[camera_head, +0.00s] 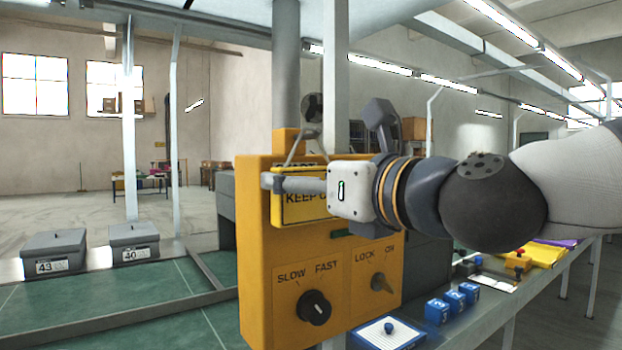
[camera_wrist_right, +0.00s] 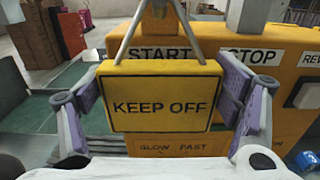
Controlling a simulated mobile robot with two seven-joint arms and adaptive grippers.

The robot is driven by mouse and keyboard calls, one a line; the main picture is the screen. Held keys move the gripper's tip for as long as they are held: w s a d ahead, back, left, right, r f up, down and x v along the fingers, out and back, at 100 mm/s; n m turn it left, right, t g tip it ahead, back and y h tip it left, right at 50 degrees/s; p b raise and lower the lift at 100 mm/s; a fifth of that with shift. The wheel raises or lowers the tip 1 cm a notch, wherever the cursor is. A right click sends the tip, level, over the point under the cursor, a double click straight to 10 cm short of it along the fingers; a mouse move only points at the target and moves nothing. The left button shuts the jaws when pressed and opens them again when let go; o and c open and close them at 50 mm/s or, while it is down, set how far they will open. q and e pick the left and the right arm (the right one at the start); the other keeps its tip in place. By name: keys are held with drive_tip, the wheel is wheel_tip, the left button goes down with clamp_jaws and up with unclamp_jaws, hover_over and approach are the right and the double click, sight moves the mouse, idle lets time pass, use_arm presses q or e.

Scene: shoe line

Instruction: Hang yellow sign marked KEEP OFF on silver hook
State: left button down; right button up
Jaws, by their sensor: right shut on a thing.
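The yellow KEEP OFF sign (camera_wrist_right: 160,92) is upright in front of the orange control box in the right wrist view. It also shows in the head view (camera_head: 290,214), partly covered by my right gripper (camera_head: 275,184). My right gripper is shut on the sign, with a finger at each side edge. A grey wire hanger (camera_wrist_right: 128,35) rises from the sign's top in a triangle. I cannot tell whether the wire rests on the hook. My left gripper is out of view.
Two grey lidded boxes (camera_head: 54,250) (camera_head: 139,242) stand at left. Several blue blocks (camera_head: 453,302) lie at right. A grey post (camera_head: 286,70) rises behind the control box.

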drive_tip(key=o, duration=1.1)
drive_tip(key=shift+s+d, duration=0.1)
drive_tip(key=v, duration=1.1)
wheel_tip(320, 180, down, 26)
drive_tip(key=w+n+g+h, duration=0.3)
drive_tip(key=n+g+h, duration=0.1)
drive_tip(key=n+g, duration=0.15)
drive_tip(key=s+d+f+n+g+h, duration=0.1)
drive_tip(key=s+d+f+n, duration=0.15)
drive_tip(key=f, duration=0.55)
drive_tip(key=s+d+f+n+g+h, duration=0.1)
drive_tip(key=s+d+f+n+g, duration=0.1)
drive_tip(key=s+f+n, duration=0.35)
drive_tip(key=s+d+f+n+g+h, duration=0.1)
drive_tip(key=s+d+f+n+g, duration=0.1)
drive_tip(key=s+d+f+n, duration=0.2)
drive_tip(key=s+d+f+n+g+h, duration=0.2)
drive_tip(key=s+f+n, duration=0.4)
drive_tip(key=s+f, duration=0.3)
drive_tip(key=s+d+f+n+g+h, duration=0.1)
drive_tip(key=s+d+f+n+g, duration=0.2)
drive_tip(key=s, duration=0.9)
drive_tip(key=shift+d+f+n+g+h, duration=0.2)
drive_tip(key=shift+d+f+n, duration=0.3)
drive_tip(key=shift+d+f, duration=0.55)
drive_tip(key=shift+d+f+n+g+h, duration=0.15)
drive_tip(key=shift+d+f+n, duration=0.45)
drive_tip(key=shift+f, duration=0.65)
